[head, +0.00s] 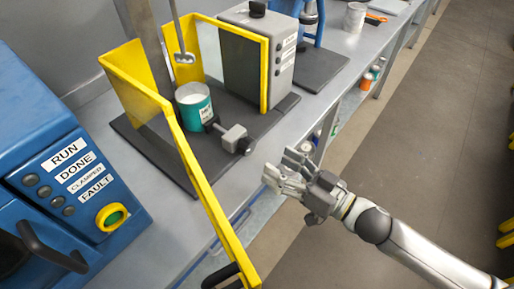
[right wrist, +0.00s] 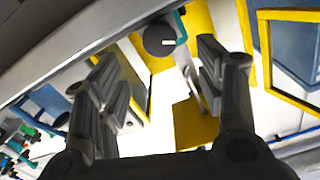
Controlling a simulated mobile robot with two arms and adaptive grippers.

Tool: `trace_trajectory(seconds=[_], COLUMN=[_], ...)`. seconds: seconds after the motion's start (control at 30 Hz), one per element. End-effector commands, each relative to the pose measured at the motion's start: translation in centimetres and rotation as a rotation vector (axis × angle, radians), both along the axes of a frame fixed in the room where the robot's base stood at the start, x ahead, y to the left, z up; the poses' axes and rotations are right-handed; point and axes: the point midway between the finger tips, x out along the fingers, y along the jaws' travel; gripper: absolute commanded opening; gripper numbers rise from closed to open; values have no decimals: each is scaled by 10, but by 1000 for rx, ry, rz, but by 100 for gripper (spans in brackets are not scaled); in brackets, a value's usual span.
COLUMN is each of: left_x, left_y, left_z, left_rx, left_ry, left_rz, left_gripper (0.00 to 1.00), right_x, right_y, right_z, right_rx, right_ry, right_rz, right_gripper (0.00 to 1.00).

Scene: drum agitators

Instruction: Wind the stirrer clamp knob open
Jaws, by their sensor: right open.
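The clamp (head: 233,136) is a light grey block on the dark base of the stirrer station, beside a teal and white can (head: 193,108). Its dark round knob (head: 244,146) sits on the block's near right side and faces my right gripper. In the right wrist view the knob (right wrist: 160,40) shows as a dark disc with a white mark, above and between the fingers. My right gripper (head: 281,168) is open and empty, a short way right of and below the knob, not touching it. It also shows in the right wrist view (right wrist: 155,75). My left gripper is not in view.
A yellow-framed guard (head: 190,160) stands open along the left and front of the station. A grey control box (head: 258,55) stands behind. A blue machine (head: 60,170) with labelled lamps is at left.

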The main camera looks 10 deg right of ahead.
Motion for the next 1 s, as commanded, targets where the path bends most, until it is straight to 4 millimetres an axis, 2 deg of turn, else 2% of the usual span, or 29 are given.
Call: trace_trajectory(seconds=[0.4,0.6,0.87,1.0], left_x=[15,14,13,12], left_y=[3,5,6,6], left_z=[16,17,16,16], left_rx=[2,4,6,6], left_ry=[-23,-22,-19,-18], left_rz=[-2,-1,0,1], left_gripper=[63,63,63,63], right_x=[43,51,51,51], right_y=[42,51,52,52], right_z=[2,1,0,0], right_rx=[0,-1,-1,-1], right_ry=[-3,-1,0,0], right_rz=[-1,0,0,0], right_gripper=[63,63,63,47])
